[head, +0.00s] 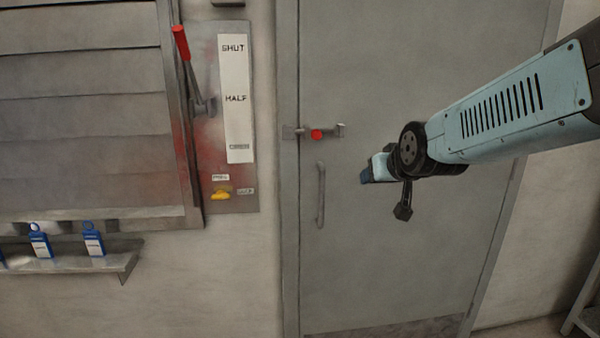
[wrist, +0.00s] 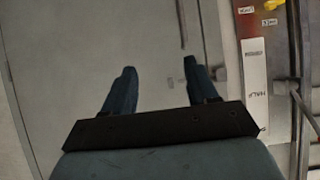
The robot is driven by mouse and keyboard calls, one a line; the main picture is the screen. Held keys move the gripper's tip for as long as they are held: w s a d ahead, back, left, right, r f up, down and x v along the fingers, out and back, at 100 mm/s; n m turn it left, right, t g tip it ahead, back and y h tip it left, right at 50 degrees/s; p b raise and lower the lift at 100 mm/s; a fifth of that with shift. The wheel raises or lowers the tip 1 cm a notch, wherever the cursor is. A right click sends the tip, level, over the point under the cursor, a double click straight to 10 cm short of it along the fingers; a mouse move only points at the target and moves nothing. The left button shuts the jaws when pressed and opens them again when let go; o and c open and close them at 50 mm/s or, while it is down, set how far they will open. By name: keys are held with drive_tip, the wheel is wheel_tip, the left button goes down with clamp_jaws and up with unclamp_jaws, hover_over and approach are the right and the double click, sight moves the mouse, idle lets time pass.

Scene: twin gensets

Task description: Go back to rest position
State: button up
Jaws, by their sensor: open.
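My gripper (head: 366,177) is at the end of my light-blue arm, which reaches in from the right in the head view. It is in front of the grey door (head: 400,60), to the right of the door handle (head: 320,195) in the picture. In the wrist view my gripper (wrist: 158,76) shows two dark blue fingers spread apart with nothing between them. The door surface (wrist: 100,35) shows beyond them. Whether the fingers touch the door cannot be told, but no contact shows.
A red-handled lever (head: 181,42) points up near the SHUT mark of a white scale (head: 236,100). A yellow knob (head: 221,193) sits below. A latch with a red knob (head: 316,134) crosses the door edge. Blue tags (head: 93,240) stand on a shelf (head: 110,262) at lower left.

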drive_tip(key=s+d+f+g, duration=0.1)
drive_tip(key=s+d+g, duration=0.2)
drive_tip(key=s, duration=0.6)
drive_tip(key=s+d+m+g+h, duration=0.1)
drive_tip(key=s+d+g, duration=0.1)
drive_tip(key=s, duration=0.8)
drive_tip(key=shift+s+d+f+g, duration=0.3)
drive_tip(key=shift+d+f+g, duration=0.1)
drive_tip(key=shift+d, duration=0.05)
idle(0.3)
